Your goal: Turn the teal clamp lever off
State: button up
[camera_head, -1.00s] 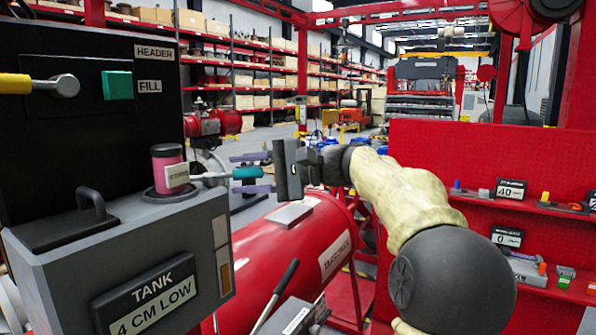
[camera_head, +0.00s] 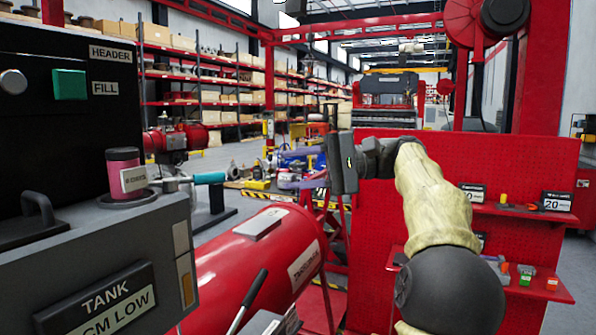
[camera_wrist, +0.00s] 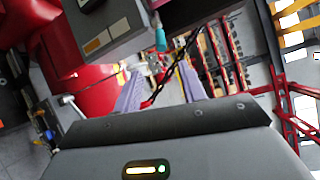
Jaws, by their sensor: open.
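The teal clamp lever (camera_head: 209,178) sticks out to the right on a metal stem from the grey tank cabinet, beside a maroon cylinder (camera_head: 124,172) with a white tag. It lies roughly level in the head view. My gripper (camera_head: 292,170) is open and empty, to the right of the lever with a clear gap between them. In the wrist view the lever's teal grip (camera_wrist: 160,40) shows beyond my two lavender fingers (camera_wrist: 160,82), near the cabinet's edge. Nothing is between the fingers that I can make out as held.
The grey cabinet (camera_head: 80,250) with the TANK sign and a black handle (camera_head: 38,207) stands at left. A red tank (camera_head: 245,265) lies below the lever, with a black-gripped lever (camera_head: 255,288) in front. A red pegboard (camera_head: 520,240) stands at right.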

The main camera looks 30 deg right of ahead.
jog(key=shift+w+a+f, duration=0.2)
jog(key=shift+w+f, duration=0.05)
jog(key=c, duration=0.6)
jog(key=w+a+f+h, duration=0.1)
jog(key=w+a+f, duration=0.1)
jog(key=f, duration=0.2)
jog(key=w+a+f+m+h, duration=0.1)
jog(key=w+a+f, duration=0.1)
jog(key=f, duration=0.2)
jog(key=w+a+f+m+g+h, duration=0.1)
jog(key=w+a+f, duration=0.2)
jog(key=f, duration=0.1)
jog(key=shift+f, duration=0.3)
grip_shut()
jog(key=s+a+f+n+g+h, duration=0.15)
jog(key=a+f+h, duration=0.25)
jog(key=f, duration=0.7)
jog(key=s+a+f+n+g+h, duration=0.1)
jog(key=s+a+f+g+h, duration=0.25)
jog(key=f, duration=0.75)
jog(key=s+a+f+n+h, duration=0.4)
jog(key=s+f+n, duration=0.4)
jog(key=s+f, duration=0.4)
jog(key=shift+s, duration=0.5)
